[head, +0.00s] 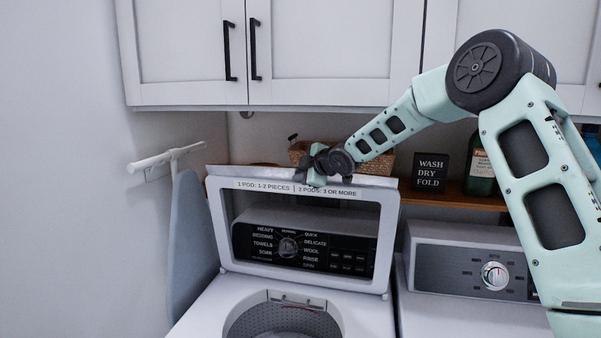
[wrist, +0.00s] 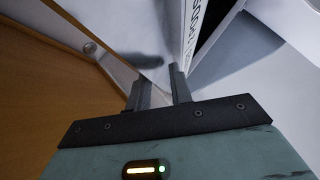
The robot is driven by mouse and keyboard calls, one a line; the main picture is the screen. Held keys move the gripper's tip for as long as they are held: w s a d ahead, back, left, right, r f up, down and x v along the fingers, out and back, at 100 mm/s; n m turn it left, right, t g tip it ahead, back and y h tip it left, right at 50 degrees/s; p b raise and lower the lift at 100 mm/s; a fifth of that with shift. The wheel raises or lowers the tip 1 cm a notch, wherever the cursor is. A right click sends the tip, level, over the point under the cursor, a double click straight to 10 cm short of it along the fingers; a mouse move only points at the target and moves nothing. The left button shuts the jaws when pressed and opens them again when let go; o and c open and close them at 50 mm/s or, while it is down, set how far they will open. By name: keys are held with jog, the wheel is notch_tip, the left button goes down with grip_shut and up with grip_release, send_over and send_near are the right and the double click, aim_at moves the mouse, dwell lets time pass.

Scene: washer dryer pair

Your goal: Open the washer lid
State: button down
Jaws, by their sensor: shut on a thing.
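The washer (head: 200,310) stands in the lower middle of the head view. Its lid (head: 297,189) is raised, standing nearly upright at the back of the top. The lid has a white frame, a see-through window and a printed label strip, and the control panel (head: 300,245) shows through the window. The round tub opening (head: 285,320) is uncovered. My gripper (head: 316,180) is at the middle of the lid's top edge, shut on it. In the wrist view its two fingers (wrist: 160,88) are at the lid's edge (wrist: 188,45), with a narrow gap between them.
White cabinets (head: 280,50) hang above. A wooden shelf (head: 440,195) behind holds a wicker basket (head: 375,165), a black sign (head: 430,173) and a green bottle (head: 480,175). The dryer (head: 460,310) stands at right, an ironing board (head: 187,235) at left.

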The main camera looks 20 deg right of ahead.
jog(key=shift+r, duration=0.1)
jog(key=c, duration=1.5)
grip_release()
jog(key=v, duration=1.7)
jog(key=shift+s, duration=0.25)
jog(key=shift+a, duration=0.1)
